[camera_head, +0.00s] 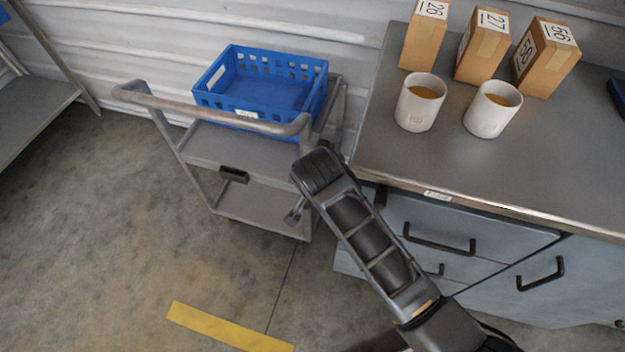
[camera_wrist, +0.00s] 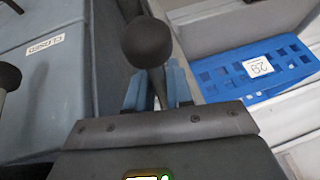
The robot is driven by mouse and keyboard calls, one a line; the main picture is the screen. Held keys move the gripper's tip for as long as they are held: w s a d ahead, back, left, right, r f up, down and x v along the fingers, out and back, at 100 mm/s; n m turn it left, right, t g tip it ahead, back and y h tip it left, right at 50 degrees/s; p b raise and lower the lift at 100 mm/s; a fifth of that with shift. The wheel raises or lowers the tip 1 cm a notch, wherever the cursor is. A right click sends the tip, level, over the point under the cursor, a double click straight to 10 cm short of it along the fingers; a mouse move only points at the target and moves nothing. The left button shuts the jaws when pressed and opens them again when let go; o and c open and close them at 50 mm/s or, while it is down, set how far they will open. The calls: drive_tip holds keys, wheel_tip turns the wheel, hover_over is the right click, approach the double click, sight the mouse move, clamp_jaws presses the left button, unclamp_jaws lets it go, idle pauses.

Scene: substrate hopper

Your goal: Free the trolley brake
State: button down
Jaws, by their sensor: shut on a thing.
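The grey trolley (camera_head: 235,150) stands left of the workbench in the head view, with its push handle towards me. A lever with a dark ball knob (camera_wrist: 148,42) shows in the wrist view. My gripper (camera_wrist: 158,84) has its two blue fingers shut on the lever just below the knob. In the head view my arm reaches to the trolley's right side, beside the bench. There the arm hides the fingers and most of the lever. How far the lever is turned I cannot tell.
A blue crate (camera_head: 262,114) sits on the trolley's top shelf. The workbench (camera_head: 560,160) at right bears two mugs (camera_head: 420,103) and several cardboard boxes (camera_head: 483,47); drawers with handles (camera_head: 440,244) are below. Open floor with a yellow stripe (camera_head: 228,328) lies in front.

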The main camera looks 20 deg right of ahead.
drive_tip(key=c, duration=1.4)
unclamp_jaws()
drive_tip(key=shift+v, duration=3.85)
